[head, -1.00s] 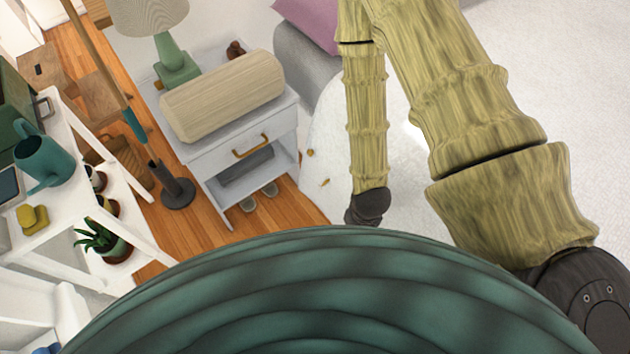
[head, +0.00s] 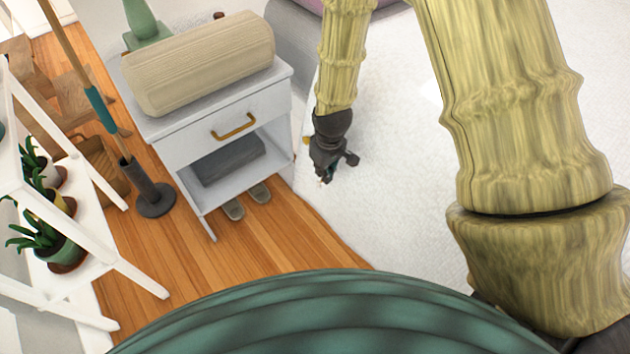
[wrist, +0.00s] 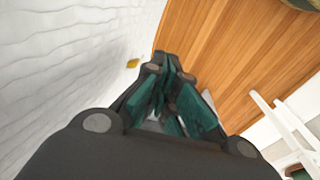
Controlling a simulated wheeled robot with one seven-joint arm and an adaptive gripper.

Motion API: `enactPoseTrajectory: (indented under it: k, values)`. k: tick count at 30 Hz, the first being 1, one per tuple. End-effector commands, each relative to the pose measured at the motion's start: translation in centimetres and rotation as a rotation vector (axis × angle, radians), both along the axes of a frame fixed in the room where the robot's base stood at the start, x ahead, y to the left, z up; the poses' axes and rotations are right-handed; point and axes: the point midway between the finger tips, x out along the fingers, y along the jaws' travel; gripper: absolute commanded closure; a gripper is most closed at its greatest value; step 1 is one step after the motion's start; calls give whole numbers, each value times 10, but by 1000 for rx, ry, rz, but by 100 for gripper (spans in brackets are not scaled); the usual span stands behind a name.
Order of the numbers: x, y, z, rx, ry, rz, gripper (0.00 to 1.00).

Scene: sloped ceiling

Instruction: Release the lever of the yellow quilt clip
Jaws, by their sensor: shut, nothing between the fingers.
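A small yellow clip (wrist: 132,63) sits on the white quilt (wrist: 60,70) near its edge in the wrist view. In the head view a small yellow bit of a clip (head: 306,140) shows at the quilt's edge, just left of my gripper (head: 326,178). My gripper is shut and empty over the quilt near its edge. In the wrist view its dark fingers with teal pads (wrist: 168,70) are together, with the yellow clip left of the fingertips and apart from them. The clip's lever is too small to make out.
A white nightstand (head: 190,150) with a beige ribbed cylinder (head: 200,62) on top stands left of my gripper. Slippers lie beneath it. A white plant shelf (head: 90,270) and a pole in a dark base (head: 155,200) stand farther left. The wooden floor (head: 260,250) between is clear.

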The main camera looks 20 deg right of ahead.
Motion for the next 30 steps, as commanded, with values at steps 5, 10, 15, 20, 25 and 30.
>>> enactPoseTrajectory:
  k: [5, 10, 15, 20, 25, 30]
  values:
    - [35, 1, -10, -17, -20, 59, 100]
    - [57, 2, -3, -34, -29, 106, 100]
    - [68, 2, 4, -45, -33, 132, 100]
    - [71, 2, 6, -49, -33, 142, 100]
    - [72, 2, -3, -48, -32, 142, 100]
    - [74, 2, -26, -48, -29, 142, 100]
